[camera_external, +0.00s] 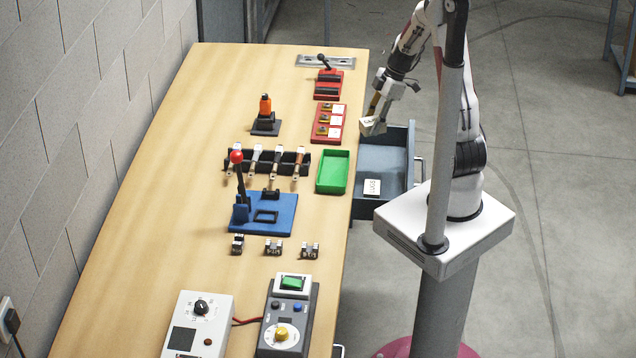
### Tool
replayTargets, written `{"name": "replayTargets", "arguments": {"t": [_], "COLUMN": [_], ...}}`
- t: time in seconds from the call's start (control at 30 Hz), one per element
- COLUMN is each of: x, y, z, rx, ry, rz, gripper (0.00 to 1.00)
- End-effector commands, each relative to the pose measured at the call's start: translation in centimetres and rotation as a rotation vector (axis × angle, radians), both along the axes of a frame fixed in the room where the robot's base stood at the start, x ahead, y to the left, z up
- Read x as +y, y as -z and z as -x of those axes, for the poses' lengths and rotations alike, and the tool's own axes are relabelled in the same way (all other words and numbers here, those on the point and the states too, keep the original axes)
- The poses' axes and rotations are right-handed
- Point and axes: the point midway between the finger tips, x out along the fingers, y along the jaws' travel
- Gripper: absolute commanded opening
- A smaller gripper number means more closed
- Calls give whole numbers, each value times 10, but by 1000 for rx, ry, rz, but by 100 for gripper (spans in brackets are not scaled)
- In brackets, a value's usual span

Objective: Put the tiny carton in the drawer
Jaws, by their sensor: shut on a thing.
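The tiny carton (373,126) is a small pale box held in my gripper (378,112). My gripper is shut on it, pointing downward near the table's right edge. In this view the carton appears at the far end of the open drawer, above its rim; its exact height is hard to tell. The drawer (382,160) is grey-blue and pulled out from the table's right side. A white label with dark lettering (372,187) shows at its near end. The rest of the visible drawer floor looks bare.
A green tray (333,172) stands on the table beside the drawer. A red panel with several switches (329,123) lies close to my gripper, with a red lever unit (328,84) behind it. A blue lever base (264,213) stands further left. The table's left side is clear.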

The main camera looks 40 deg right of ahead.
Motion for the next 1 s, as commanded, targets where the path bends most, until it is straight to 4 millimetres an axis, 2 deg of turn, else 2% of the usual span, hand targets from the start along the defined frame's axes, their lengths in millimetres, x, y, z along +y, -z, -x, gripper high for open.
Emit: {"name": "replayTargets", "arguments": {"t": [0.47,1.0], "x": [0,3], "y": [22,73], "z": [9,18], "rx": [0,-2], "ry": [-480,-942], "rz": [-1,-2], "gripper": [5,5]}}
